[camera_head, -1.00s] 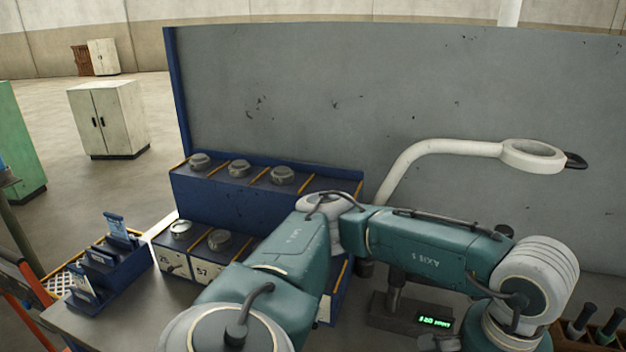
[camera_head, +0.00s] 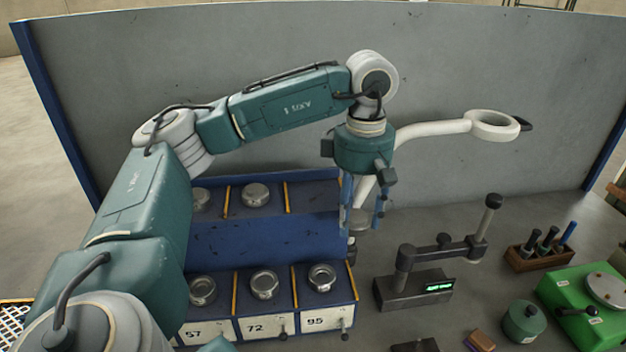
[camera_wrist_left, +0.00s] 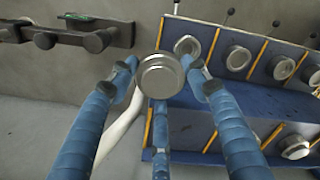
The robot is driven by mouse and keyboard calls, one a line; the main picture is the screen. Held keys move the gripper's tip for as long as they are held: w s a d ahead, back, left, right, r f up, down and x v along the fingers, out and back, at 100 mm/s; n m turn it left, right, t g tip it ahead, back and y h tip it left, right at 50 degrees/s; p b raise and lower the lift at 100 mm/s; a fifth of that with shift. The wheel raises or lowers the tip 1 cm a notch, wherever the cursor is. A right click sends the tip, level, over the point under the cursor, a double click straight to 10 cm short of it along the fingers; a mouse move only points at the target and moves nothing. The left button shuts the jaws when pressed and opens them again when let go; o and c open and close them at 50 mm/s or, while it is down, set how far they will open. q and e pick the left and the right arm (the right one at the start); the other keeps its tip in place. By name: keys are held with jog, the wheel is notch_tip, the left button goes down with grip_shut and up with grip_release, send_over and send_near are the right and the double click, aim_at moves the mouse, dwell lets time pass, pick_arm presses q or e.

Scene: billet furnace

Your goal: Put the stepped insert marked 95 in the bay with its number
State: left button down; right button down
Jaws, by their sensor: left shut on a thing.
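My left gripper (camera_head: 364,205) is at the right end of the blue bay rack (camera_head: 264,243), above the bench. Its blue fingers are shut on a round, stepped metal insert (camera_wrist_left: 160,75), seen between the fingertips in the left wrist view. In the head view this insert (camera_head: 358,222) is partly covered by the fingers. I cannot read its number. The bay labelled 95 (camera_head: 318,320) is at the right end of the front row, left of and nearer than the gripper. A round metal piece with a hollow-looking top (camera_head: 322,277) is on this bay. My right gripper is not in view.
Bays 57 (camera_head: 193,333) and 72 (camera_head: 255,327) hold round metal pieces; the raised back row has more. A gauge with a green display (camera_head: 415,290) stands right of the rack. A green machine (camera_head: 585,300) is at right.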

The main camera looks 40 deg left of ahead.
pick_arm(q)
jog(key=w+a+r+n+p, duration=0.4)
jog(key=a+r+n, duration=0.3)
jog(key=r+n, duration=0.4)
notch_tip(320, 180, up, 8)
jog(key=n+p, duration=0.2)
jog(key=n, duration=0.6)
send_over(315, 194)
notch_tip(315, 194, down, 14)
jog(key=shift+w+f+b, duration=0.1)
jog(key=shift+f+b, duration=0.15)
jog(key=shift+b, duration=0.4)
jog(key=shift+a+f, duration=0.1)
jog(key=shift+f, duration=0.55)
notch_tip(315, 194, down, 3)
jog(key=shift+r+p, duration=0.1)
jog(key=shift+p, duration=0.65)
jog(key=shift+f, duration=0.5)
